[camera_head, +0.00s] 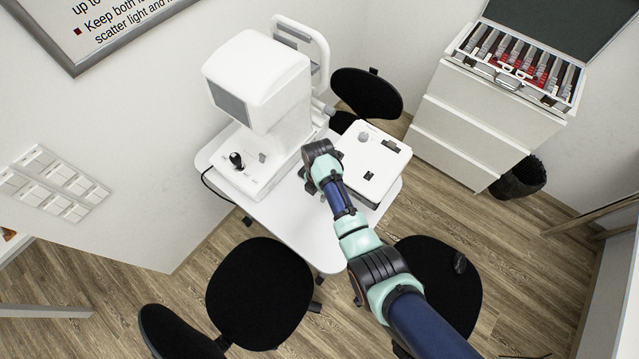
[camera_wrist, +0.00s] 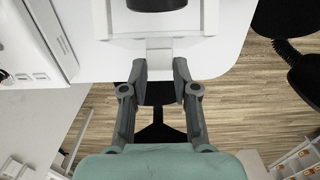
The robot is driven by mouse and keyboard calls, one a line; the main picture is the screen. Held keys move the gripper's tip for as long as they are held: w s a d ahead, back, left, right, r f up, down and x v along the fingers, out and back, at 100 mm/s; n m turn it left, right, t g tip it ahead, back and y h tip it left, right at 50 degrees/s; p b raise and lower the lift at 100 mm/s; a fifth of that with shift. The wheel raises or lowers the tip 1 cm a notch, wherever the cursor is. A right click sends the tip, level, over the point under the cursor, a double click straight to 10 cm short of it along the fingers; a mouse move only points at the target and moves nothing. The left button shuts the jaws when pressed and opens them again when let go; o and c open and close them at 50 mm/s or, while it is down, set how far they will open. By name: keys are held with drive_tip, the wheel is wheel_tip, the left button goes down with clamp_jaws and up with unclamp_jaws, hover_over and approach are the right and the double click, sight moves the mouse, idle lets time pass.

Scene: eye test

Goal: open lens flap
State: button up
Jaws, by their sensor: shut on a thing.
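In the wrist view, my gripper (camera_wrist: 160,65) has its two dark grey fingers on either side of a small pale grey tab, which I take to be the lens flap (camera_wrist: 159,56). The fingertips close on its sides. The tab is at the near edge of a white framed part, with a black cylinder (camera_wrist: 155,4) above it at the picture's top. How far the flap is open cannot be told. In the head view, my arm's wrist covers the fingers and the flap, beside a low white box device (camera_head: 385,152).
The white table (camera_head: 285,233) also bears a large white eye-test machine (camera_head: 258,75) with a black joystick (camera_head: 237,160). Black stools (camera_head: 260,293) stand around the table. A drawer cabinet (camera_head: 485,115) with an open lens case (camera_head: 520,62) is at the right.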

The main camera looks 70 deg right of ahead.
drive_tip(key=shift+w+a+r+p, duration=0.1)
drive_tip(key=shift+a+r+p, duration=0.2)
drive_tip(key=shift+r+p, duration=0.6)
drive_tip(key=shift+f, duration=0.15)
drive_tip(key=shift+a+r+p, duration=0.15)
drive_tip(key=shift+r+p, duration=0.7)
drive_tip(key=shift+p, duration=0.3)
drive_tip(key=shift+r+p, duration=0.85)
drive_tip(key=shift+p, duration=0.05)
